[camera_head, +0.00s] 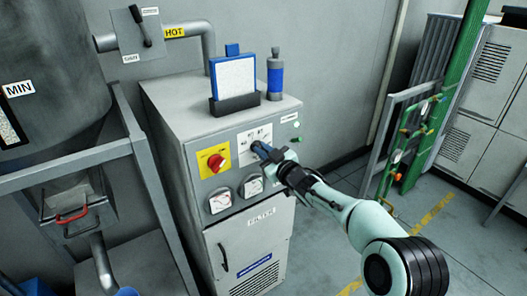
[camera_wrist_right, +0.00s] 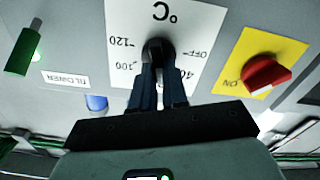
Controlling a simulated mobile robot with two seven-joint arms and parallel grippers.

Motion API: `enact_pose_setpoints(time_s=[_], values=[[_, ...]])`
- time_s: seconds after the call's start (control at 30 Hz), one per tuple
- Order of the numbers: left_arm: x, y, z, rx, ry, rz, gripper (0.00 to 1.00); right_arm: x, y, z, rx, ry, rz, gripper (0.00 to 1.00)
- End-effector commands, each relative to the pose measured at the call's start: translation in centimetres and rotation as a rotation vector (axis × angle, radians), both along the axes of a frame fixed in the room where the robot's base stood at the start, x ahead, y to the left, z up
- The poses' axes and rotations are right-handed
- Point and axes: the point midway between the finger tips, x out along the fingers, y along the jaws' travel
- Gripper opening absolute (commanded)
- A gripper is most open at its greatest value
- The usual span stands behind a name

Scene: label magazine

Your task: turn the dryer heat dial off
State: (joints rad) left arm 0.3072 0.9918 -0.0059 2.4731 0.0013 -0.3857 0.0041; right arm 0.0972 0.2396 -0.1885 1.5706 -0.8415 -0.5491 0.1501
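The dryer (camera_head: 170,110) is a grey cabinet in the middle of the head view. The heat dial's white scale plate (camera_head: 250,158) is on its upper front, partly hidden by my right gripper (camera_head: 264,152). In the right wrist view the plate (camera_wrist_right: 190,20) appears upside down, with °C, OFF, 40, 100 and 120 marks. The dark heat dial (camera_wrist_right: 158,47) sits between the fingertips of my right gripper (camera_wrist_right: 158,65), which look closed on it. The dial's pointer is hidden, so its setting cannot be told. My left gripper is not in view.
A red switch on a yellow plate (camera_head: 214,161) is left of the dial, with two gauges (camera_head: 220,201) below. A blue-framed filter (camera_head: 235,78) and a blue-banded bottle (camera_head: 275,78) stand on top. A green rack (camera_head: 430,100) stands at right; floor between is clear.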

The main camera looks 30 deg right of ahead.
Motion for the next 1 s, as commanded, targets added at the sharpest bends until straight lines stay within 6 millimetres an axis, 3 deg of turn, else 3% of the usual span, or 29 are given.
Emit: enact_pose_setpoints(time_s=[0.47, 1.0], values=[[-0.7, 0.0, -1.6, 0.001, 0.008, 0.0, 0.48, -0.1, 0.1, -0.3, -0.133, -0.011, -0.001, 0.0], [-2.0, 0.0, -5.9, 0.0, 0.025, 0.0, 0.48, -0.1, 0.5, -0.6, -0.621, -0.05, -0.001, 0.0]])
